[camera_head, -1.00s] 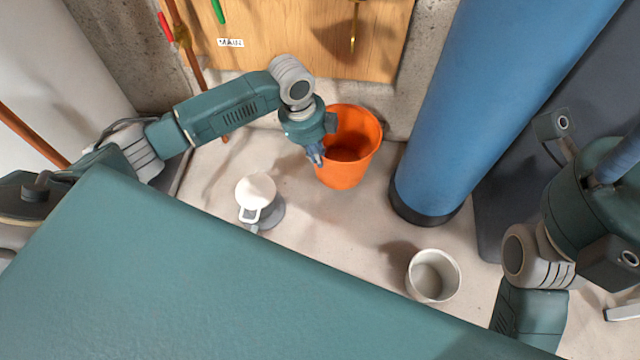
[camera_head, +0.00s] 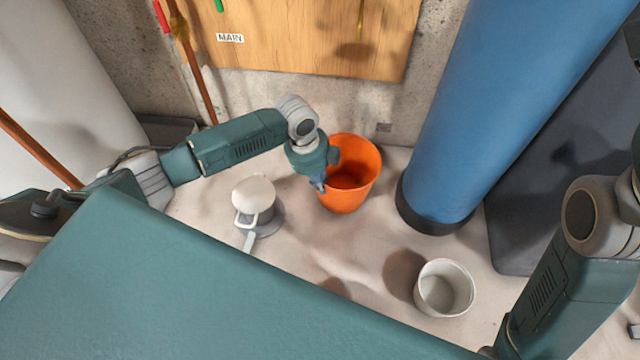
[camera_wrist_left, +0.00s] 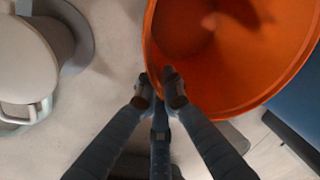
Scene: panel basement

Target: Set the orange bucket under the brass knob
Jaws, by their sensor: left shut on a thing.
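The orange bucket (camera_head: 349,202) is upright near the back wall, left of the blue cylinder. It also fills the upper right of the left wrist view (camera_wrist_left: 215,90). My left gripper (camera_head: 318,183) is shut on the bucket's near left rim; its fingertips (camera_wrist_left: 159,90) meet at that rim in the wrist view. I cannot tell whether the bucket touches the floor. A thin brass-coloured piece (camera_head: 361,16) shows on the wooden board above the bucket; I cannot tell if it is the brass knob. My right arm is at the right, its fingertips out of view.
A white can with a handle (camera_head: 254,194) stands left of the bucket. A pale pot (camera_head: 444,288) is at the front right. The blue cylinder (camera_head: 480,110) stands close on the right. A wooden board (camera_head: 310,45) labelled MAIN is on the wall. Floor between can and pot is clear.

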